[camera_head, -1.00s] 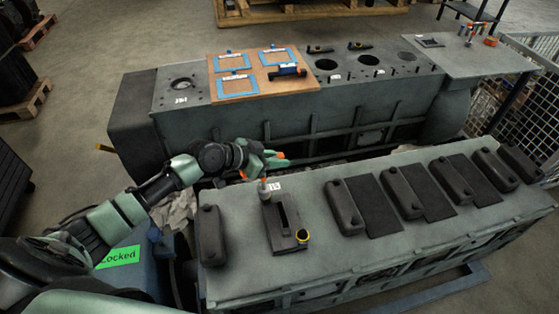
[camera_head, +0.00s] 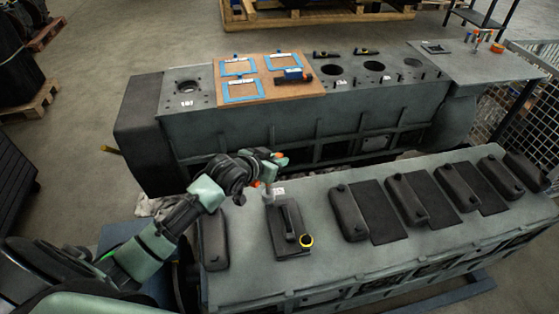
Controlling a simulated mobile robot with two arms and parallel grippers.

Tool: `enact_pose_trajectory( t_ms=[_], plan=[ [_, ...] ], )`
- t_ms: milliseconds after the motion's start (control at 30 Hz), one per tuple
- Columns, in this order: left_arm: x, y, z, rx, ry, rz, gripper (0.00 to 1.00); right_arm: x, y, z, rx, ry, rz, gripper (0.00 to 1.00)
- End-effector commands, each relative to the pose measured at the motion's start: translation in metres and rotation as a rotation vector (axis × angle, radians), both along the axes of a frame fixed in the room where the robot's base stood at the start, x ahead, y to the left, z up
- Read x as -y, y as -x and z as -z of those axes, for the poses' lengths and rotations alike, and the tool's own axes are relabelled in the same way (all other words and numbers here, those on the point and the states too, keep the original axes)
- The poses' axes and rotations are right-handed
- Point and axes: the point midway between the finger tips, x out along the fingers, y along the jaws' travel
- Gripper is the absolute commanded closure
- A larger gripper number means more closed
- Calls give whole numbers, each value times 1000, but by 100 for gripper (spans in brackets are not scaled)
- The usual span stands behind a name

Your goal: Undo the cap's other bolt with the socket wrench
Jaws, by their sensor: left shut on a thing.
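The dark cap (camera_head: 289,229) lies on the near engine's grey top, a flat plate with a raised bar. A slim grey upright tool, seemingly the socket wrench (camera_head: 268,191), stands at the cap's far left corner. My left gripper (camera_head: 269,168), with orange fingertips, is at the tool's upper end and shut on it. The bolt under the tool is hidden. My right gripper is not in view.
Black rocker covers (camera_head: 347,212) and dark openings line the engine top to the right; another cover (camera_head: 214,239) is close left of the cap. Behind, a second engine block carries a wooden board (camera_head: 310,92) with blue frames. A side table (camera_head: 478,62) stands at far right.

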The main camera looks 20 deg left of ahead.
Motion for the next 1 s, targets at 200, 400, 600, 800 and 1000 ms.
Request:
enact_pose_trajectory(
  t_ms=[200, 400, 600, 800, 1000],
  plan=[
    [-8, 1, 3, -9, 10, -224, 100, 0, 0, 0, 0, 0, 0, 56],
    [-16, 0, 3, -9, 6, -346, 100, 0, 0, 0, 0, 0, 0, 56],
    [-17, 1, 3, -8, 2, -352, 100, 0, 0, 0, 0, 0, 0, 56],
    [-17, 0, -3, -7, 1, -351, 100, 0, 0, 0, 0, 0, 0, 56],
    [-17, 0, -14, -4, 1, -346, 100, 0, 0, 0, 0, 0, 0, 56]
  ],
)
